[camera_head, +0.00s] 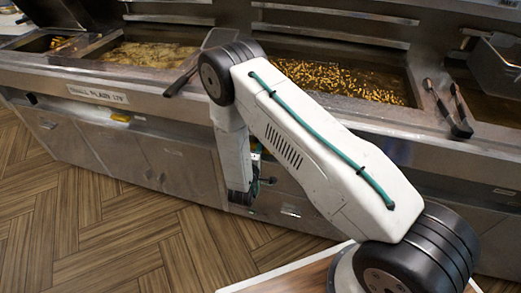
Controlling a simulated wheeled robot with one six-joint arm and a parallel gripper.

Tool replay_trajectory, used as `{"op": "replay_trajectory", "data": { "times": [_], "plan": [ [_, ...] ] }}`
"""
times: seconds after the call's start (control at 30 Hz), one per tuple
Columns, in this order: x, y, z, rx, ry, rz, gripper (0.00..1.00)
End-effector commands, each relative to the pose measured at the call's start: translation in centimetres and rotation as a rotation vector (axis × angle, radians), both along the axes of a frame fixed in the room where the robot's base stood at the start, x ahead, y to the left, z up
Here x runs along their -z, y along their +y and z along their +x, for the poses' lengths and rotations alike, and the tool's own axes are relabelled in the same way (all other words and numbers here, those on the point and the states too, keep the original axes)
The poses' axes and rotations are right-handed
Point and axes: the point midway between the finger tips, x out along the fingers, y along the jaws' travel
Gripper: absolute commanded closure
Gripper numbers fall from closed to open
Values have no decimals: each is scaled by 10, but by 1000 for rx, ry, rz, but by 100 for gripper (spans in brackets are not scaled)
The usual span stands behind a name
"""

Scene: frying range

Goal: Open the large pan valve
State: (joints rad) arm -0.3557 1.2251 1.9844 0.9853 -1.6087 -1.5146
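My arm reaches over from the lower right and folds down in front of the fryer cabinet. My gripper (264,181) is at the cabinet front below the large pan and shows only as a small dark shape beside my wrist. I cannot tell whether its fingers are apart or shut. The large pan (340,80) holds many golden-brown fried pieces. The large pan valve cannot be made out clearly; a little yellow shows just above my gripper, partly hidden by my arm. Another yellow part (121,118) sits under the front ledge at the left.
The steel range front (130,160) with cabinet doors runs across the view. A pan with pale frying food (150,54) is at the left. Dark-handled tongs (450,110) lie by the right pan. The wood floor (110,230) is clear at lower left.

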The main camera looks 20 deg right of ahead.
Motion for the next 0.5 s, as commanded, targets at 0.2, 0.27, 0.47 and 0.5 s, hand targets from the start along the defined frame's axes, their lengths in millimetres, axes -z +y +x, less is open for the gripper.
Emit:
{"op": "replay_trajectory", "data": {
  "times": [0.2, 0.27, 0.47, 0.5],
  "plan": [
    [0, -1, 0, 0, 0, 1, 100],
    [0, -1, 0, 0, -2, 3, 100],
    [0, 0, 0, 1, -29, 41, 100],
    [0, 0, 0, 1, -39, 55, 100]
  ]
}}
